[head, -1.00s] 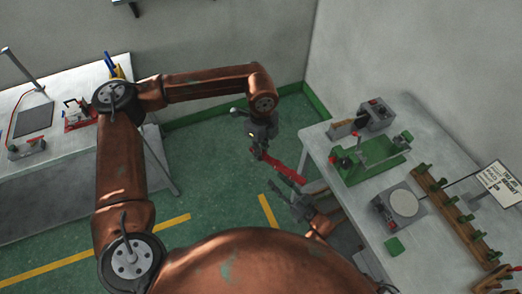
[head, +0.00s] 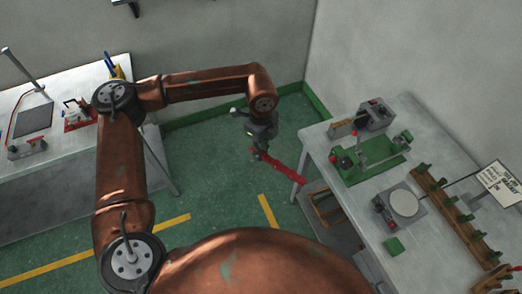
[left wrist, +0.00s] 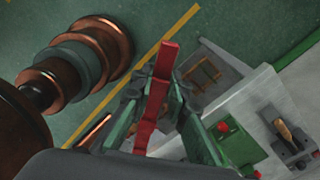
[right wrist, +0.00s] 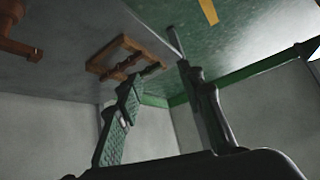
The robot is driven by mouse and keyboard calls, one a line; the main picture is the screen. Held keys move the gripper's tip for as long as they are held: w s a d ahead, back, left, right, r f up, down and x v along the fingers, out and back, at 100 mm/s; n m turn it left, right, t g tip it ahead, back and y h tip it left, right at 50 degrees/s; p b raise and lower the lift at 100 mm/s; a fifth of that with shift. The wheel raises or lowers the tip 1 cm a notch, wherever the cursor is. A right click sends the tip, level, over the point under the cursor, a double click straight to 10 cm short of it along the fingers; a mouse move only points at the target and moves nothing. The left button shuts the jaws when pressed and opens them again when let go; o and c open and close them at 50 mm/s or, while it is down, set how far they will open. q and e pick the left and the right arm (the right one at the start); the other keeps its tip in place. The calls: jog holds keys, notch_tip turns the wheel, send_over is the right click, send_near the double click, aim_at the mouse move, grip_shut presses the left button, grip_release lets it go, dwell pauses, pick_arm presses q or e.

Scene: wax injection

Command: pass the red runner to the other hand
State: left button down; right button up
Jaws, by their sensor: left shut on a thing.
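The red runner (head: 281,171) is a long thin bar held in the air over the floor, left of the right-hand table. My left gripper (head: 260,150) is shut on one end of it, and the rest points down and to the right. In the left wrist view the runner (left wrist: 158,90) runs between the left fingers and sticks out past their tips. My right gripper is outside the head view. In its own wrist view the right gripper (right wrist: 160,75) has its fingers apart with nothing between them. The runner does not show in that view.
The right-hand table (head: 426,258) carries a green fixture (head: 372,160), a grey device with a round plate (head: 404,202), a control box (head: 377,114) and a wooden rack (head: 450,210). A wooden frame (head: 326,208) sits below its edge. Another table (head: 70,140) stands at left.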

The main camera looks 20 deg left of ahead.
jog(key=s+d+f+g+h, duration=0.1)
jog(key=s+d+f+g, duration=0.1)
jog(key=s, duration=0.9)
jog(key=s+d+f+m+g+h, duration=0.1)
jog(key=s+d+f, duration=0.4)
jog(key=s, duration=0.7)
jog(key=s+d+f+m+g+h, duration=0.1)
jog(key=s+d+f+g, duration=0.2)
jog(key=s, duration=0.9)
jog(key=shift+d+f+g, duration=0.4)
jog(key=shift+d+f, duration=0.2)
jog(key=shift+d, duration=0.3)
